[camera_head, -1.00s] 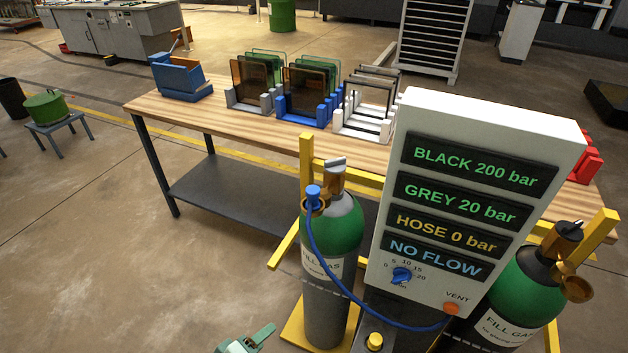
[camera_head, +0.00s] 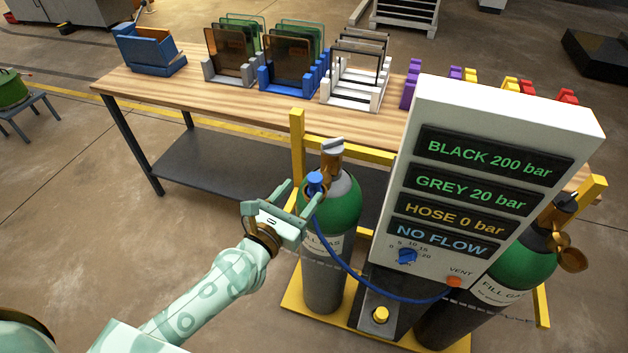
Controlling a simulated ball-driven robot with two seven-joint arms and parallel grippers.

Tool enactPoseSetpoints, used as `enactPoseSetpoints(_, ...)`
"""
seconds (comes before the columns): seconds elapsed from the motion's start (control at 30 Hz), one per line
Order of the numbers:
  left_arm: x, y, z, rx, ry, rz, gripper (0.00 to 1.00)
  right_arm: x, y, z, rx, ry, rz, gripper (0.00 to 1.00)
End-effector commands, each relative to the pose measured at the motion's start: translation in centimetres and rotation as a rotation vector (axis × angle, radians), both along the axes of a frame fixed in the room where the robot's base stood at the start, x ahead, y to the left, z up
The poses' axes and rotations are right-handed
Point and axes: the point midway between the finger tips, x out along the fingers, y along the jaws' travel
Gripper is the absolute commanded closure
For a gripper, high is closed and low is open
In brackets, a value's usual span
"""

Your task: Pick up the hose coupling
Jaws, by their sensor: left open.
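The blue hose coupling (camera_head: 315,183) sits on the valve of the grey gas cylinder with the green shoulder (camera_head: 344,205). A blue hose (camera_head: 345,266) hangs from it and runs to the base of the white panel (camera_head: 490,150). My left gripper (camera_head: 299,198) is open, its fingers pointing up and right, just left of the coupling. One finger partly overlaps the coupling's lower area; I cannot tell whether they touch. My right gripper is not in view.
Behind is a wooden bench (camera_head: 205,102) with slotted holders and plates. Open floor lies to the left.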

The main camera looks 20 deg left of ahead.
Motion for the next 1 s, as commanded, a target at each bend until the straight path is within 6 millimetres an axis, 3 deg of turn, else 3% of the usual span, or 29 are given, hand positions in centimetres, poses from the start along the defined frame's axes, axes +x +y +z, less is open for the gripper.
enactPoseSetpoints(0.1,1.9,-0.5,0.1,0.001,-0.001,0.000,0.44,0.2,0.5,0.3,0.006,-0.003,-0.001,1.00)
enactPoseSetpoints(0.27,3.1,-0.8,0.0,0.001,0.001,0.000,0.44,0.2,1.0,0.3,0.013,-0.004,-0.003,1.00)
enactPoseSetpoints(0.53,7.0,-1.9,0.3,0.001,-0.001,0.000,0.44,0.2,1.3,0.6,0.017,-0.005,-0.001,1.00)
enactPoseSetpoints(0.83,7.8,-2.1,0.3,0.003,-0.001,-0.001,0.44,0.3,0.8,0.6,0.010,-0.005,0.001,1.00)
enactPoseSetpoints(0.87,7.8,-2.1,0.3,0.003,-0.001,-0.001,0.47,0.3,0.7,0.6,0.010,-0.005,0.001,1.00)
enactPoseSetpoints(1.0,7.8,-2.1,0.3,0.003,-0.001,-0.001,0.86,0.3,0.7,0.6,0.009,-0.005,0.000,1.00)
